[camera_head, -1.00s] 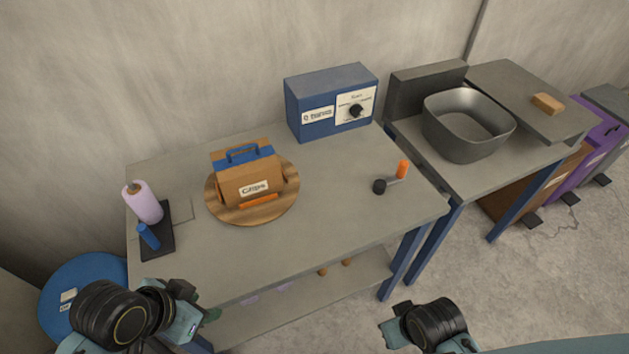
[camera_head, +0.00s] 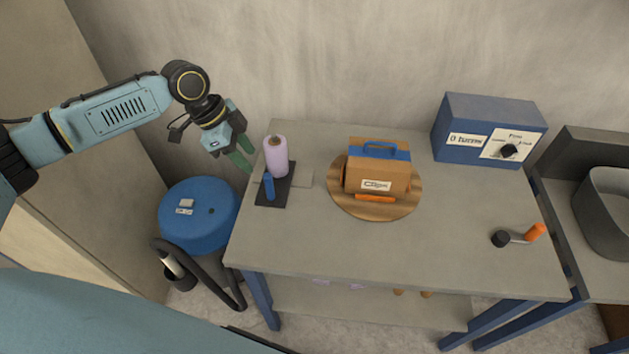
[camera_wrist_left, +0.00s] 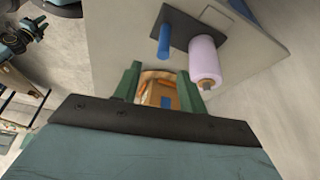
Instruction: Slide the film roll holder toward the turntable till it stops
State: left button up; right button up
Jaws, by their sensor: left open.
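The film roll holder is a black base plate (camera_head: 278,195) with an upright lilac film roll (camera_head: 276,160) and a short blue handle (camera_head: 268,185). It stands near the table's left end, left of the round wooden turntable (camera_head: 352,208), with a gap between them. A brown box (camera_head: 375,172) with a blue handle sits on the turntable. My left gripper (camera_head: 240,158) is open and empty, left of the film roll and apart from it. In the left wrist view the film roll (camera_wrist_left: 205,62) and blue handle (camera_wrist_left: 164,42) show beyond the green fingers (camera_wrist_left: 158,82). My right gripper is out of view.
A blue box with a dial (camera_head: 488,130) stands at the table's back right. A crank with an orange knob (camera_head: 535,232) is at the right. A blue drum (camera_head: 200,215) stands on the floor left of the table. The table front is clear.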

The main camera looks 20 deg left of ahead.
pick_arm(q)
jog(key=b, duration=0.2)
send_near(274, 197)
jog(key=x, duration=0.4)
jog(key=w+x, duration=0.1)
jog(key=x, duration=0.1)
jog(key=shift+w+d, duration=0.1)
jog(key=shift+d, duration=0.4)
jog(key=shift+r, duration=0.1)
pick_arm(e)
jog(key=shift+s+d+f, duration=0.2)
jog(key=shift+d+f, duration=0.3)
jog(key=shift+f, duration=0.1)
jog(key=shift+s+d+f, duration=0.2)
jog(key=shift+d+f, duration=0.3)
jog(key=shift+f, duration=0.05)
pick_arm(q)
grip_shut()
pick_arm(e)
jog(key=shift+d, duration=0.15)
